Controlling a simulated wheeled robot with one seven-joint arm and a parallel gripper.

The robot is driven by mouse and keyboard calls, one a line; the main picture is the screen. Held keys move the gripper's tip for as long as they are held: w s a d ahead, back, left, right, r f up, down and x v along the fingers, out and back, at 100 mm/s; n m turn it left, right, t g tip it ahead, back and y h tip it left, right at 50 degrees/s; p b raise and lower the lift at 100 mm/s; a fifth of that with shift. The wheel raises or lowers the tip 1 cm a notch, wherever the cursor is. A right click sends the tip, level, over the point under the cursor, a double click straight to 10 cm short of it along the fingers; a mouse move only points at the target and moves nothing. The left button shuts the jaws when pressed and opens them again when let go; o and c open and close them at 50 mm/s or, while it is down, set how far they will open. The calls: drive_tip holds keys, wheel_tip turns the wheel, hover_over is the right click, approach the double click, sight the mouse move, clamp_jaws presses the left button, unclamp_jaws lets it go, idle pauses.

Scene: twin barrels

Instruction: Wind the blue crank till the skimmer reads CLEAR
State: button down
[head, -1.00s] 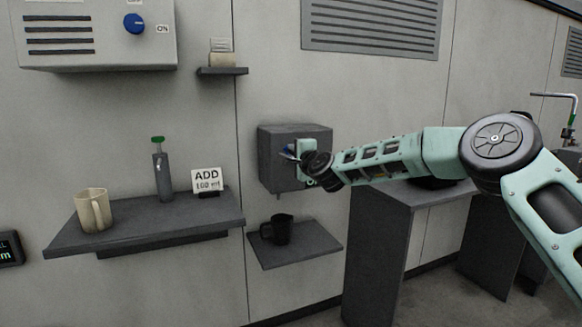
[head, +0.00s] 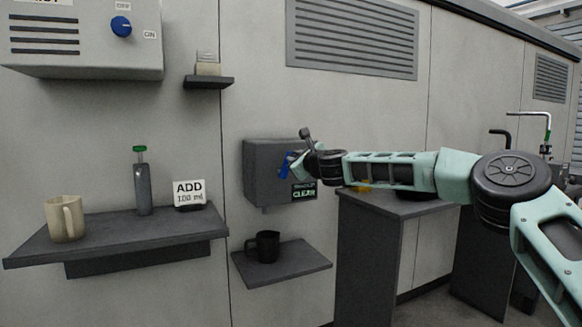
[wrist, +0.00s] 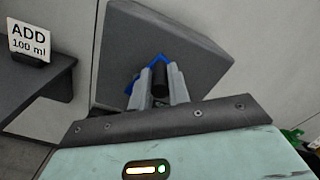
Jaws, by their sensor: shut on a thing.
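The skimmer is a dark grey box (head: 264,168) on the wall; it fills the upper middle of the wrist view (wrist: 160,45). The blue crank (head: 284,165) is on its front, and part of its blue arm shows in the wrist view (wrist: 134,84). My gripper (wrist: 159,80) is shut on the crank's black knob (wrist: 159,78), which stands between the two grey fingers. In the head view my gripper (head: 297,165) is at the box's front, partly hiding the crank. The small display (head: 304,192) on the box reads CLEAR in green.
A black mug (head: 264,246) stands on a small shelf (head: 300,268) below the box. A wider shelf (head: 100,240) at left holds a beige mug (head: 65,219), a grey bottle (head: 142,189) and an "ADD 100 ml" card (head: 188,193). A counter (head: 362,255) stands at right.

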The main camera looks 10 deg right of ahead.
drive_tip(key=w+d+f+m+b, duration=0.1)
drive_tip(key=d+f+m+b, duration=0.2)
drive_tip(key=m+b, duration=0.6)
drive_tip(key=shift+w+d+f+m, duration=0.15)
drive_tip(key=shift+d+f+m, duration=0.25)
drive_tip(key=shift+f+m, duration=0.7)
drive_tip(key=shift+r+m+b, duration=0.25)
drive_tip(key=shift+m+b, duration=0.05)
drive_tip(key=shift+m, duration=0.1)
drive_tip(key=c, duration=1.3)
unclamp_jaws()
